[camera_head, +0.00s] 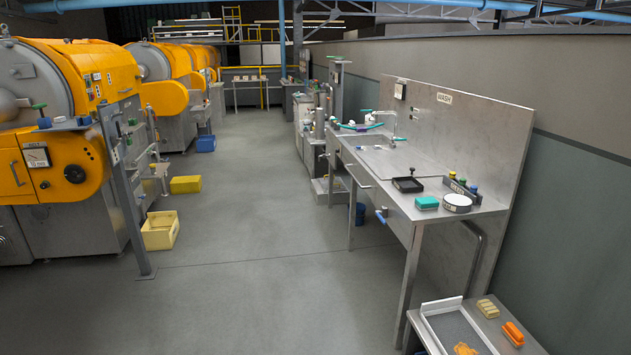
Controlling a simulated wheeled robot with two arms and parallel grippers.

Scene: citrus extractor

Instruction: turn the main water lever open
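Neither of my grippers is in view. No lever can be read as the main water lever from its label here. A blue-handled lever (381,214) sticks out at the front of the steel wash station (438,207), low beside its near leg. Its open or shut position cannot be told. A faucet (390,120) stands at the sink (377,146) farther back, with a teal hose or handle (360,127) beside it. Small green and blue parts on the orange machine (62,160) at the left may be controls.
A green block (427,202), a round white-topped dish (457,202) and a black tray (407,184) lie on the wash counter. A lower table with a white-rimmed tray (431,324) stands at the front right. Yellow crates (160,231) sit at the left. The middle floor is clear.

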